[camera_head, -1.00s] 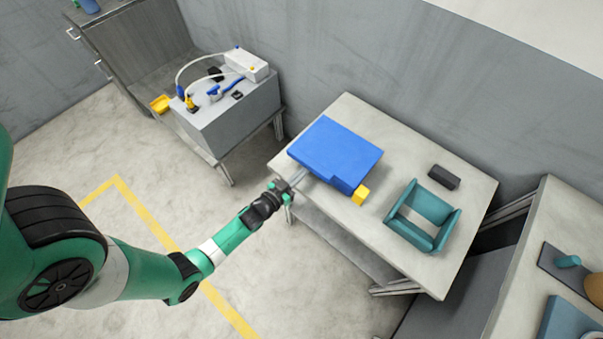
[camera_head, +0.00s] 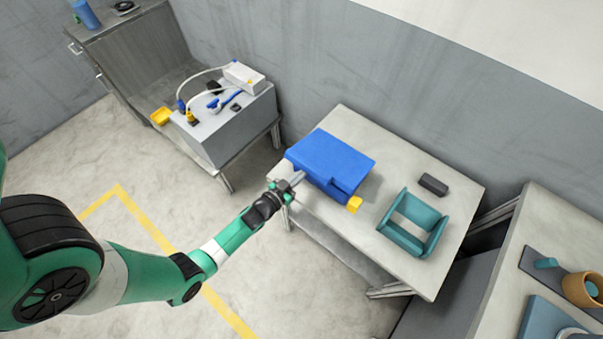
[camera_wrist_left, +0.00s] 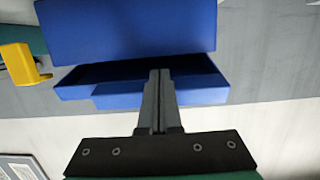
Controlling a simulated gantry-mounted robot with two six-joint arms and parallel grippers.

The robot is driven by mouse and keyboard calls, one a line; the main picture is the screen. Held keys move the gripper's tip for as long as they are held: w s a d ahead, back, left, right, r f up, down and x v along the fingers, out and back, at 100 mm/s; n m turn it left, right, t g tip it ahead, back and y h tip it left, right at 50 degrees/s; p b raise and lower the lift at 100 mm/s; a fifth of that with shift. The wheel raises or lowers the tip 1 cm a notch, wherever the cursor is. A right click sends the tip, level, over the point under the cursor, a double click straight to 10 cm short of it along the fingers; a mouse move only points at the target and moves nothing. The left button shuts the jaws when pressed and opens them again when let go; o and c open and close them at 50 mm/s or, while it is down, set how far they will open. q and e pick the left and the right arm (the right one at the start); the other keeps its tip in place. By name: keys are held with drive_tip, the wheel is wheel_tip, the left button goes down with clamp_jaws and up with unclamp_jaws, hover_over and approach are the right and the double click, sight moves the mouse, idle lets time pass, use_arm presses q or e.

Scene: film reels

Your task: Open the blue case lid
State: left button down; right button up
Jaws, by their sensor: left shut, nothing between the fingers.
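The blue case (camera_head: 330,165) sits on the light table, near its left end. In the left wrist view its lid (camera_wrist_left: 125,28) stands raised over the case's lower body (camera_wrist_left: 205,88), with a dark gap between them. My left gripper (camera_head: 297,178) is at the case's near left edge. In the left wrist view its fingers (camera_wrist_left: 160,78) are shut together and empty, with the tips at the gap under the lid's edge. Whether the tips touch the lid I cannot tell. The case's inside is hidden. My right gripper is not in view.
A yellow block (camera_head: 354,204) is at the case's near right corner. A teal open-framed holder (camera_head: 412,223) and a dark block (camera_head: 433,184) stand farther right on the table (camera_head: 400,266). A grey box with cables (camera_head: 225,125) stands on another table at left.

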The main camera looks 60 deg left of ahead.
sight(307, 163)
use_arm(q)
drive_tip(key=shift+w+a+r+p, duration=0.2)
drive_tip(key=shift+w+r+p, duration=0.2)
drive_tip(key=shift+r+p, duration=0.25)
drive_tip(key=shift+w+a+r+p, duration=0.15)
drive_tip(key=shift+w+r+p, duration=0.2)
drive_tip(key=shift+r+p, duration=0.25)
drive_tip(key=shift+w+a+r+p, duration=0.2)
drive_tip(key=shift+w+r+p, duration=0.25)
drive_tip(key=shift+r, duration=0.35)
drive_tip(key=shift+w+a, duration=0.1)
drive_tip(key=shift+r, duration=0.15)
drive_tip(key=shift+w+a+r+p, duration=0.4)
drive_tip(key=shift+w+r+p, duration=0.1)
drive_tip(key=shift+w+r, duration=0.25)
drive_tip(key=shift+w+a+r+p, duration=0.35)
drive_tip(key=shift+w+r+p, duration=0.1)
drive_tip(key=shift+w+r, duration=0.25)
drive_tip(key=shift+w, duration=0.2)
